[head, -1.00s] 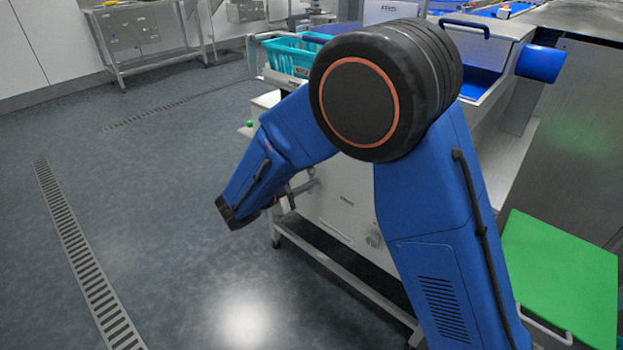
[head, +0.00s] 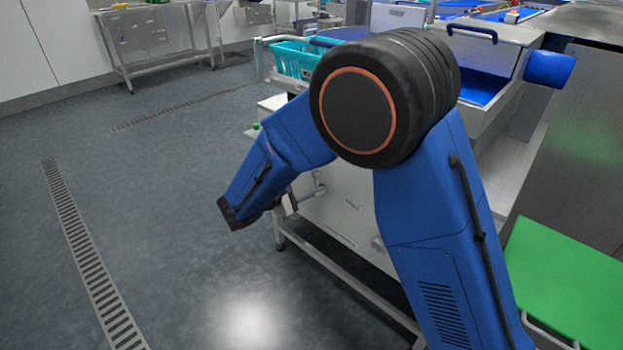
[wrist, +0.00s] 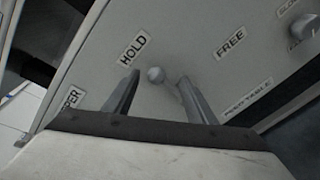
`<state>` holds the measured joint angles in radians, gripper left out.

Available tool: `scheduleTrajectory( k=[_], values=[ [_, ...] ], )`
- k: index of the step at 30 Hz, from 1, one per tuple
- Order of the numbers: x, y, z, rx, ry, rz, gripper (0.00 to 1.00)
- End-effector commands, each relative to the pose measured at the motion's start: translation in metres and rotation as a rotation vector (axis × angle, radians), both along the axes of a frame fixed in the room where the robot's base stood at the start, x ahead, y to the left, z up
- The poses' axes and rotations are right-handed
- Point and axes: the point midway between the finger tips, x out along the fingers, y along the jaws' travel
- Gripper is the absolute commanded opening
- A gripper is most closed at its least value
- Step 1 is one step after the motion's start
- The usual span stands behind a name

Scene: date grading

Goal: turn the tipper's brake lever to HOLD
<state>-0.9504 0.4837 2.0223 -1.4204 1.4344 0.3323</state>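In the wrist view, the brake lever (wrist: 156,74) shows as a round grey knob against the tipper's pale panel (wrist: 185,42). The HOLD label (wrist: 134,47) is to the knob's upper left and the FREE label (wrist: 230,42) to its upper right. The knob appears nearer to HOLD. My gripper (wrist: 158,82) is open, with one finger on each side of the knob and a visible gap on both sides. The lever's shaft is hidden. In the head view, my blue arm reaches down beside the tipper's cabinet (head: 345,205) and the fingers are mostly hidden.
Another knob (wrist: 303,28) is on the panel at the upper right of the wrist view. In the head view, a teal basket (head: 290,60) is behind my arm and a green board (head: 565,280) is at right. The floor at left is clear, with drain grates (head: 85,245).

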Motion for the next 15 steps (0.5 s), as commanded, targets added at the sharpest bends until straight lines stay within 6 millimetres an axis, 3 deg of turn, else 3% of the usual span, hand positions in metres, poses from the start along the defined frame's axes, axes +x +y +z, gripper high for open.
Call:
scheduleTrajectory(
  k=[9,15],
  values=[
    [-0.002,0.001,0.002,-0.001,-0.002,-0.003,0.51],
    [-0.021,0.016,0.007,0.000,-0.003,-0.001,0.51]
  ],
)
